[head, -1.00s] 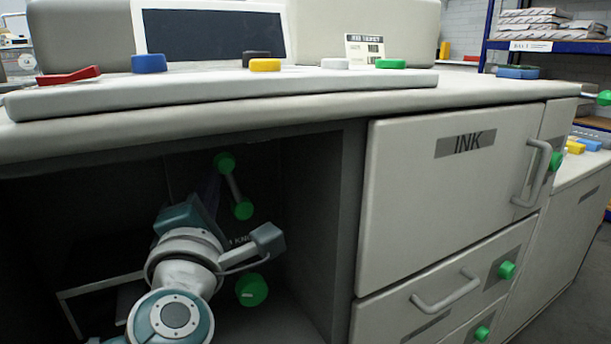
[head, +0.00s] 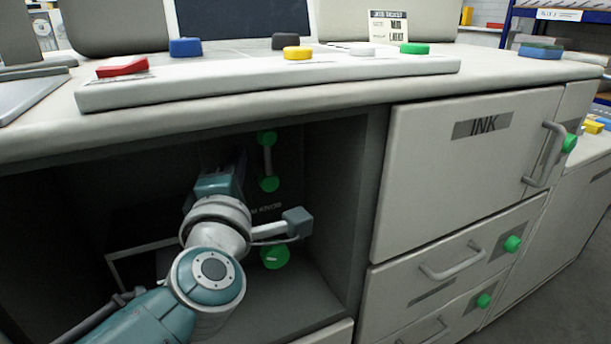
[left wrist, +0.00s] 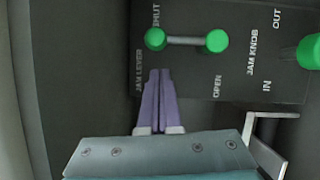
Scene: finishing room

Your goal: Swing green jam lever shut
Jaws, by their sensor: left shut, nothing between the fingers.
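The green jam lever (head: 267,161) is a grey bar with a green ball at each end, upright on the back panel inside the dark open compartment in the head view. In the left wrist view the lever (left wrist: 185,41) lies crosswise, with SHUT printed above its left ball and OPEN lower right. My left gripper (left wrist: 160,73) has its purple fingers shut together and empty. Their tips are just below the left ball in that view; I cannot tell whether they touch. In the head view the fingers are hidden behind my wrist. My right gripper is not in view.
A green jam knob (head: 275,257) sits below the lever, labelled IN and OUT in the wrist view. The compartment's right wall (head: 368,200) and the counter edge (head: 250,115) frame my arm. The INK door (head: 465,170) is closed to the right.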

